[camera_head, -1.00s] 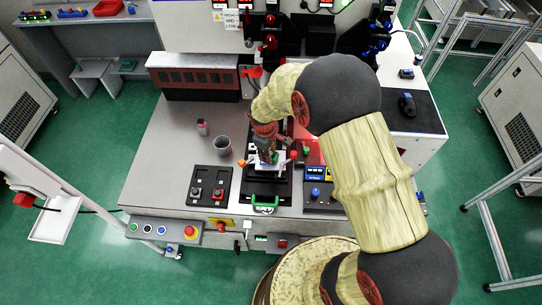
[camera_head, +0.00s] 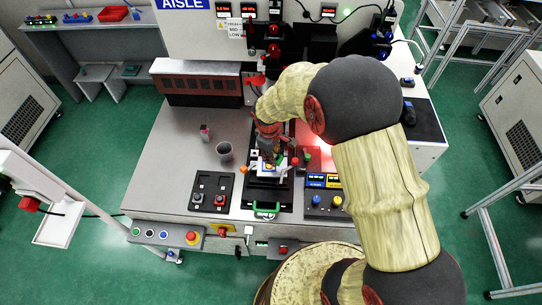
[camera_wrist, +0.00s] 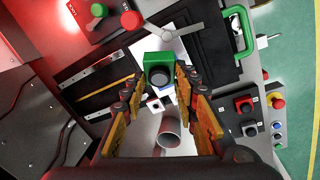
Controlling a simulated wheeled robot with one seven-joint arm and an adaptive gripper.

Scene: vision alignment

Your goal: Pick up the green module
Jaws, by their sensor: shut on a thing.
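The green module (camera_wrist: 158,70) is a small green block with a dark round face. In the wrist view it sits between the tips of my gripper (camera_wrist: 158,78), which is shut on it. In the head view my gripper (camera_head: 273,152) is over the black fixture (camera_head: 267,194) at the middle of the workbench, pointing down. The module is too small and too covered by the fingers to make out clearly in the head view. I cannot tell whether it touches the white plate below.
A grey cup (camera_head: 224,151) stands left of the fixture and also shows in the wrist view (camera_wrist: 169,136). Button boxes (camera_head: 211,191) and (camera_head: 325,200) flank the fixture. A green handle (camera_head: 266,209) is at its front.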

